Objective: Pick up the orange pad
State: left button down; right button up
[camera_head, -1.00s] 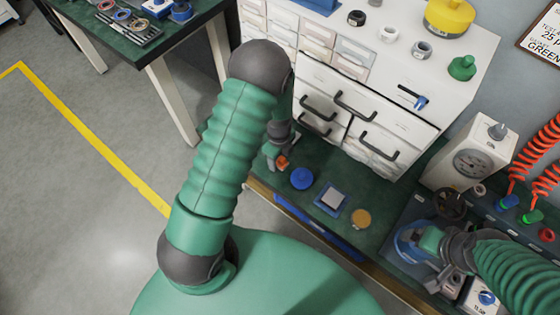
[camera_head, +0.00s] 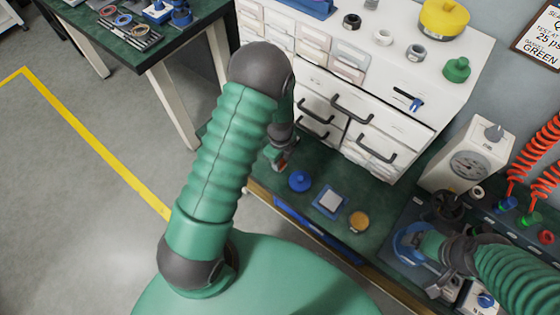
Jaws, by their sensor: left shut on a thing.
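The orange pad (camera_head: 281,166) is a small orange-red piece at the table's left end, partly hidden by my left gripper. My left gripper (camera_head: 280,163) is shut on it. Only a narrow strip of the pad shows, and I cannot tell whether it touches the table. My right gripper (camera_head: 441,259) is at the lower right, by a round blue fixture (camera_head: 408,243). Its fingers are too dark and crowded to show whether they are open.
On the green tabletop (camera_head: 335,180) are a blue round piece (camera_head: 300,181), a square blue-framed pad (camera_head: 330,201) and an amber disc (camera_head: 359,221). The white drawer cabinet (camera_head: 425,90) stands close behind. A gauge box (camera_head: 467,160) stands to the right.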

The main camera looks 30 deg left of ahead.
pick_arm(q)
notch_tip(320, 180, up, 3)
jog(key=shift+d+f, duration=0.1)
jog(key=s+a+r, duration=0.1)
jog(key=s+a, duration=0.2)
jog(key=s, duration=1.2)
jog(key=shift+s+a+r+p, duration=0.15)
jog(key=shift+s+r+p, duration=0.05)
jog(key=shift+s+p, duration=0.2)
